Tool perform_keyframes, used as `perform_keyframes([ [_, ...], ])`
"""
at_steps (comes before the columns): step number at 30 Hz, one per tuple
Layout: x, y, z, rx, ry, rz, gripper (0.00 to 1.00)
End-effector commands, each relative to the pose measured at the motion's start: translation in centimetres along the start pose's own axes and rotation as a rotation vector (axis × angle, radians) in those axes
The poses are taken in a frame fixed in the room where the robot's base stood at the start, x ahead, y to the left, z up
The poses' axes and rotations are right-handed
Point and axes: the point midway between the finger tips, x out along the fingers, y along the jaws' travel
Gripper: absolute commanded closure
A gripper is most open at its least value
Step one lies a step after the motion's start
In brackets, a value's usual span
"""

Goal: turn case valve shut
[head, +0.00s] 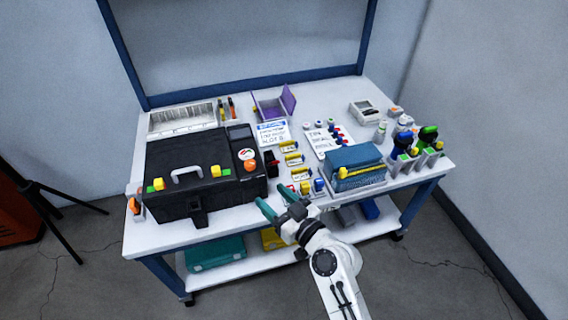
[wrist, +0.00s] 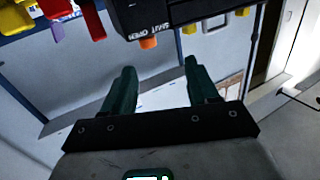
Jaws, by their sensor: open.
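A black case (head: 205,178) sits on the left half of the white bench. An orange knob (head: 250,165), which looks like the valve, stands on its top right, just below a round dial (head: 246,154). In the wrist view the black case (wrist: 180,14) is at the top, with OPEN and SHUT lettering upside down beside the orange knob (wrist: 148,42). The knob's exact angle is too small to tell. My gripper (head: 272,199) is open and empty, in front of the case's right end. Its green fingers (wrist: 160,72) are apart from the knob.
Yellow-marked vials (head: 291,158) and printed cards lie right of the case. A blue box (head: 355,165) and a rack with green and blue-topped items (head: 415,155) stand farther right. A purple open box (head: 272,106) is behind. The lower shelf (head: 240,270) holds boxes.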

Motion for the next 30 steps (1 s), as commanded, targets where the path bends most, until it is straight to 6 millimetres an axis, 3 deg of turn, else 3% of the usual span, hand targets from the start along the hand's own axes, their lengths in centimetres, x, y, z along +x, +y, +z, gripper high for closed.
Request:
perform_keyframes([
  [10,3.2,0.1,-0.1,-0.003,0.049,0.021,0.41],
  [21,9.7,0.3,-0.4,-0.003,0.048,0.022,0.41],
  [30,11.9,0.4,-0.4,-0.002,0.047,0.023,0.41],
])
